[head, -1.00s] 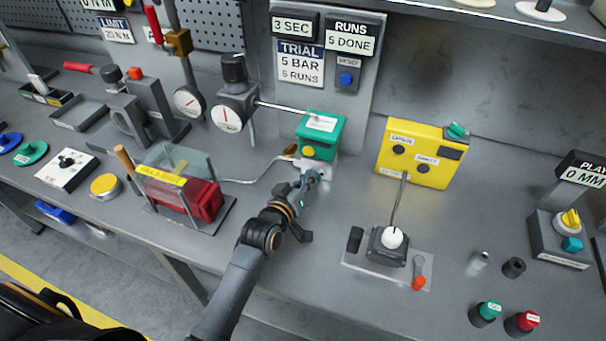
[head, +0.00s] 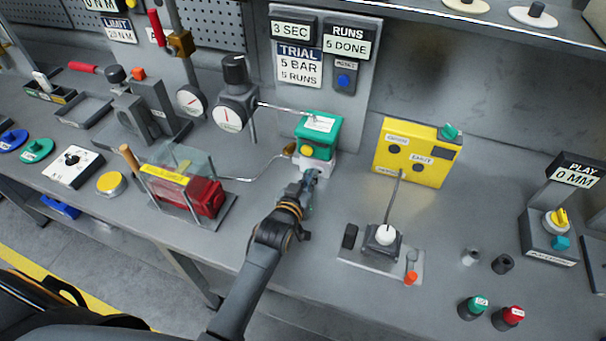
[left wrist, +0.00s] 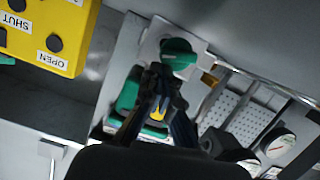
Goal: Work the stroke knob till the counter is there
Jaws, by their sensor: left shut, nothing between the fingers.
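The green actuator box (head: 321,127) with a yellow round button (head: 306,151) stands on a white body on the bench. My left gripper (head: 310,176) is at the front of that white body, shut and empty. In the left wrist view a green knob (left wrist: 178,53) on a pale plate is just beyond the shut fingertips (left wrist: 165,75); I cannot tell whether they touch it. No label on it is readable. The runs counter (head: 349,43) reads 5 DONE; the trial plate (head: 299,67) reads 5 BAR, 5 RUNS. My right gripper is out of view.
A yellow box (head: 415,155) stands to the right, with a lever unit (head: 382,238) in front of it. The play display (head: 577,172) reads 0 MM. Left of the actuator are gauges (head: 229,117) and a red block in a clear guard (head: 190,190).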

